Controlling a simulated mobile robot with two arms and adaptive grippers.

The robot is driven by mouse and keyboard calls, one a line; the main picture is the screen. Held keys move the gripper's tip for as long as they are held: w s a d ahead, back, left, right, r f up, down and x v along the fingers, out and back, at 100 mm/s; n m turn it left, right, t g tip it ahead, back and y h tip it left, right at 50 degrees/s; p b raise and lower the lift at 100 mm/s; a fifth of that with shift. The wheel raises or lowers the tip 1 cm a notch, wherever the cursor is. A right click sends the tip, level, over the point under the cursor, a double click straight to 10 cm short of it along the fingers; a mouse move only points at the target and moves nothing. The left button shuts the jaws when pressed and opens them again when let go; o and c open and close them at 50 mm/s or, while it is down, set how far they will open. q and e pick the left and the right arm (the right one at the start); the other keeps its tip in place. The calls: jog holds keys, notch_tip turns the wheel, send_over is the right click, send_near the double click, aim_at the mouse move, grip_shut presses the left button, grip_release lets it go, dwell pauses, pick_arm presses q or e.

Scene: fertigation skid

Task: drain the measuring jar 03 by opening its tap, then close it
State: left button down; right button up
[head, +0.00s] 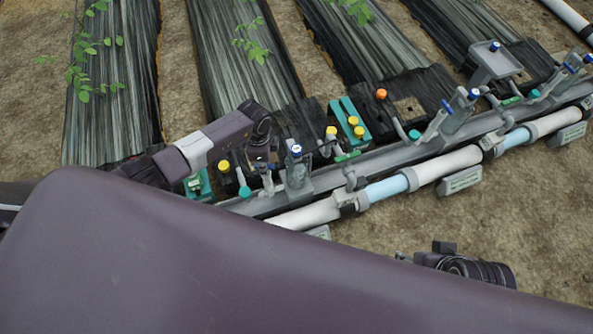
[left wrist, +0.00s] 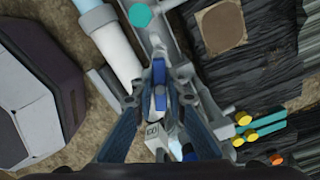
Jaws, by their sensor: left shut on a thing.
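My left gripper (head: 264,172) reaches down onto the pipe skid from the left. In the left wrist view its two fingers (left wrist: 160,98) are closed on a blue tap handle (left wrist: 160,75). A jar with a small white label (left wrist: 153,130) shows between the fingers; I cannot read its number surely. In the head view a clear jar with a blue cap (head: 297,151) stands just right of the gripper. The tap itself is hidden there by the gripper. Part of my right arm (head: 470,268) shows at the lower right; its fingers are hidden.
A grey rail (head: 330,178) and a white and blue pipe (head: 388,188) run up to the right. Yellow knobs (head: 353,121) on a teal block, an orange knob (head: 381,94) and more blue-capped jars (head: 473,94) stand close by.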

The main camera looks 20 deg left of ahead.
pick_arm(q)
jog(key=m, duration=0.4)
jog(key=shift+m, duration=0.3)
jog(key=m, duration=0.2)
jog(key=shift+m+b, duration=0.3)
jog(key=shift+m, duration=0.1)
jog(key=m, duration=0.6)
jog(key=shift+b, duration=0.4)
jog(key=c, duration=1.9)
grip_release()
jog(key=shift+r, duration=0.1)
